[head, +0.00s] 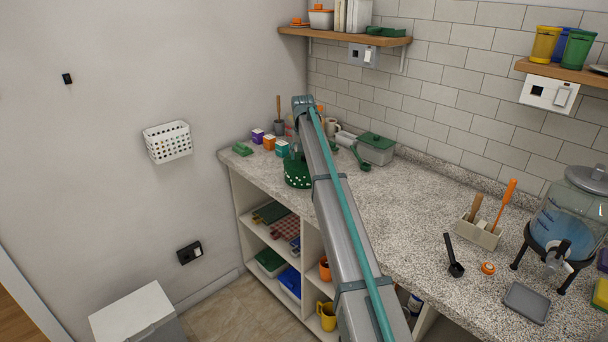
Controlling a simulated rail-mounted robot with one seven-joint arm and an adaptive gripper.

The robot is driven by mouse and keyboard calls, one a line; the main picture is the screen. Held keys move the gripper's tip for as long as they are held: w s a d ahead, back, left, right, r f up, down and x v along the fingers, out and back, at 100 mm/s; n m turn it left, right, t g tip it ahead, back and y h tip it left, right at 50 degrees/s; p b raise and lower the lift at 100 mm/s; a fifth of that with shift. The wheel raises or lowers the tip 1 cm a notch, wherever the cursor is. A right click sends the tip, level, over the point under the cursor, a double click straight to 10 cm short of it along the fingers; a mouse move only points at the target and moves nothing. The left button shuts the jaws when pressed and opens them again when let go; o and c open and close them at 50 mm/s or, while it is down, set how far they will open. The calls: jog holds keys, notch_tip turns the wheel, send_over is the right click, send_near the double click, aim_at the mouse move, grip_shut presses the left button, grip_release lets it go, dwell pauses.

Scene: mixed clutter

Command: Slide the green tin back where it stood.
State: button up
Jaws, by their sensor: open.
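A small teal-green tin with a pale top (282,149) stands upright at the left end of the counter, and looks like the green tin. It is at the front end of a short row with an orange tin (269,142) and a purple tin (257,136). My arm crosses the middle of the picture, rising from the bottom to a joint above the counter, to the right of the tins. My gripper cannot be made out; the arm hides the counter behind it.
A green colander (296,174) stands close in front of the teal tin, partly behind my arm. A low green object (242,149) lies near the counter's left edge. A grey green-lidded box (376,150) and a green ladle (361,158) are right of the arm.

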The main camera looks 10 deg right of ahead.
grip_shut()
jog(key=shift+s, duration=0.15)
jog(key=s+d+p, duration=0.2)
jog(key=s+d, duration=0.4)
jog(key=s, duration=0.4)
jog(key=s+d+p, duration=0.2)
jog(key=s+d, duration=0.5)
jog(key=s, duration=0.2)
jog(key=shift+s+d, duration=0.2)
jog(key=shift+s, duration=0.2)
dwell(3.2)
jog(key=shift+w+a, duration=0.2)
jog(key=shift+w, duration=0.1)
dwell(0.3)
jog(key=shift+c, duration=1.7)
grip_release()
